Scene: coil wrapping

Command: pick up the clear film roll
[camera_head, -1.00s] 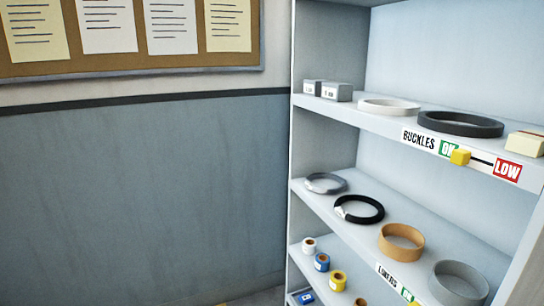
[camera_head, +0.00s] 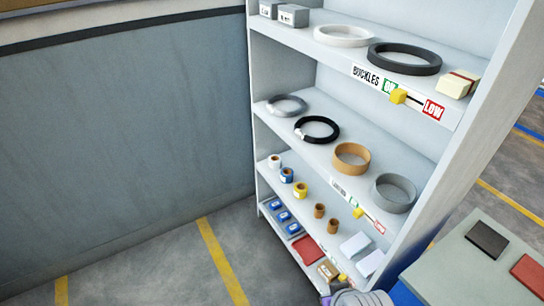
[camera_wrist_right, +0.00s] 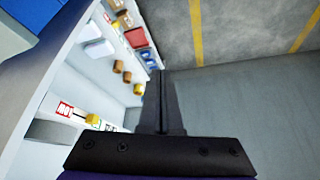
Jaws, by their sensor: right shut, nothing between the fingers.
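I cannot pick out a clear film roll for certain in either view. The nearest look-alikes are small rolls on the third shelf of the rack in the head view: a white roll (camera_head: 274,161), a blue roll (camera_head: 286,175) and a yellow roll (camera_head: 300,190). Two brown rolls (camera_head: 326,218) stand to their right. My right gripper (camera_wrist_right: 161,102) is shut and empty in the wrist view, with the rack to its left and apart from its fingers. My left gripper is not in view.
The rack (camera_head: 456,145) carries coils on its upper shelves, including a tan coil (camera_head: 351,157) and a grey coil (camera_head: 393,192). Blue-labelled packs (camera_head: 284,216) sit on the lowest shelf. A table (camera_head: 470,283) stands at the right. Floor (camera_head: 150,255) at the left is clear.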

